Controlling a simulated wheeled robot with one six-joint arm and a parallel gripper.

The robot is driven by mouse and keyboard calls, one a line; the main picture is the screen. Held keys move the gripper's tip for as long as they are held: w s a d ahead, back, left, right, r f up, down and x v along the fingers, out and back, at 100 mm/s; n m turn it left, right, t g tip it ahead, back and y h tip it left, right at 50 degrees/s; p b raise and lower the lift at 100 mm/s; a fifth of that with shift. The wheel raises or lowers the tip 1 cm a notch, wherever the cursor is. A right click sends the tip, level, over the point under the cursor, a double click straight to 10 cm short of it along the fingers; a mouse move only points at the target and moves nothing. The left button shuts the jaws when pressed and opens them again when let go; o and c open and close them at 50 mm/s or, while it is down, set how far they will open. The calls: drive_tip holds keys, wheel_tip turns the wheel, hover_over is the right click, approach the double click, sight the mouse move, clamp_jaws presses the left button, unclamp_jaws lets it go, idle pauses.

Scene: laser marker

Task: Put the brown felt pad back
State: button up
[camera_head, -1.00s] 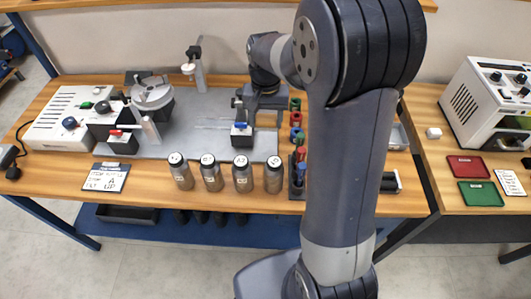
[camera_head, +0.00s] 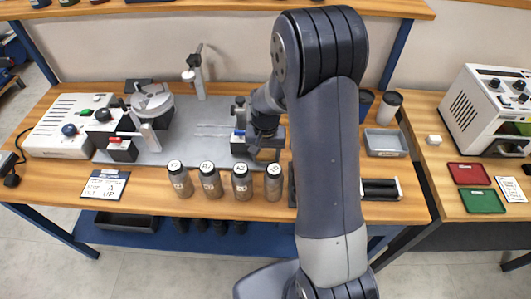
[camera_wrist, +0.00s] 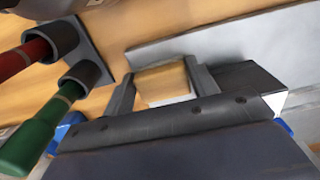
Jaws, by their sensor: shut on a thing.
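My gripper (camera_wrist: 163,88) is shut on a small tan-brown block-like piece with a pale lower edge (camera_wrist: 163,80), which I take to be the brown felt pad. The piece sits between the two grey fingers in the wrist view. The pad cannot be made out there. The pad's resting place cannot be identified.
A red-handled tool (camera_wrist: 30,55) and a green-handled tool (camera_wrist: 40,135) stand in dark ring holders close left of my gripper. Several labelled bottles (camera_head: 210,181) line the table front. A grey tray (camera_head: 385,142) lies right of my arm.

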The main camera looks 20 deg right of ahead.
sight(266, 155)
drive_tip(key=shift+f, duration=0.2)
drive_tip(key=o, duration=1)
drive_tip(key=shift+c, duration=0.2)
drive_tip(key=shift+r, duration=0.15)
wheel_tip(266, 155, up, 12)
